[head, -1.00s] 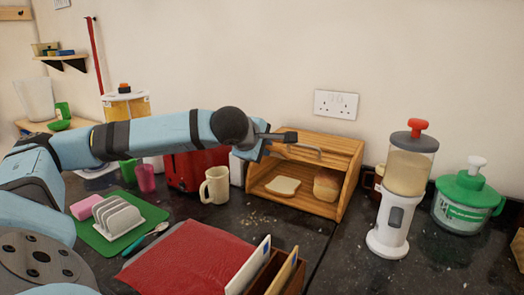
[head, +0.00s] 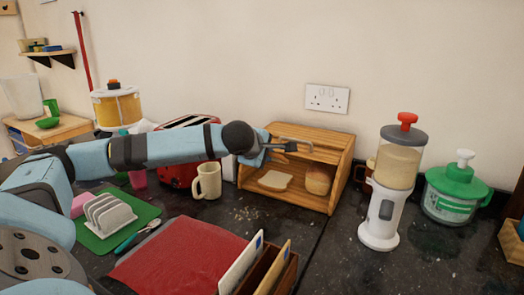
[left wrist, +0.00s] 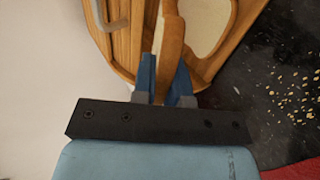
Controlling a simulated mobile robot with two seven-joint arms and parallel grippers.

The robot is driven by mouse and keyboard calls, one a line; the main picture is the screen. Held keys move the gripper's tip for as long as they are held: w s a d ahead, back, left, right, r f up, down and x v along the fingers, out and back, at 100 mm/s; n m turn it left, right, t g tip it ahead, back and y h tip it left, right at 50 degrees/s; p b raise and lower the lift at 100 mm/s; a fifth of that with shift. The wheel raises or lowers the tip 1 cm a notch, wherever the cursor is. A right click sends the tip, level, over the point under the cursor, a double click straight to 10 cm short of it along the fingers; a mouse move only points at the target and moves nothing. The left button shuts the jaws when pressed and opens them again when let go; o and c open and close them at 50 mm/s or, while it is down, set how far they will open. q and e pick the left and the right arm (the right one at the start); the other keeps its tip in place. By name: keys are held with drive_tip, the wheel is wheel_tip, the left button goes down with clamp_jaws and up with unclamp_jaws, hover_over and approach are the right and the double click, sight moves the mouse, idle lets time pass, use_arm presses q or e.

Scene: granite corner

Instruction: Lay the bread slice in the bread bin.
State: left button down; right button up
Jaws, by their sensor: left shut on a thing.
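My left gripper (head: 288,147) is at the upper left of the wooden bread bin (head: 335,157), in front of its raised metal handle. In the left wrist view its blue fingers (left wrist: 166,82) are shut on a bread slice (left wrist: 171,40), seen edge-on with brown crust. The bin is open at the front. Another slice (head: 275,181) lies flat on its floor, apart from the gripper, with a round-topped loaf (head: 318,180) to its right. My right gripper is not in view.
A cream mug (head: 208,181) stands just left of the bin, and a red toaster (head: 178,172) is partly behind my arm. A dispenser (head: 388,190) and a green-lidded container (head: 455,192) stand to the right. Dark counter in front of the bin is mostly clear, with crumbs.

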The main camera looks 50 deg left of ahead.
use_arm(q)
drive_tip(key=shift+f+b+x, duration=0.2)
drive_tip(key=shift+b+x, duration=0.1)
drive_tip(key=shift+x, duration=1.2)
drive_tip(key=shift+f+b+x, duration=0.25)
drive_tip(key=shift+b+x, duration=1.1)
drive_tip(key=shift+x, duration=0.95)
drive_tip(key=shift+s+d, duration=0.1)
drive_tip(key=shift+s, duration=0.05)
drive_tip(key=c, duration=1.1)
unclamp_jaws()
drive_tip(key=shift+s, duration=0.1)
drive_tip(key=shift+b+v, duration=0.4)
drive_tip(key=shift+v, duration=4.05)
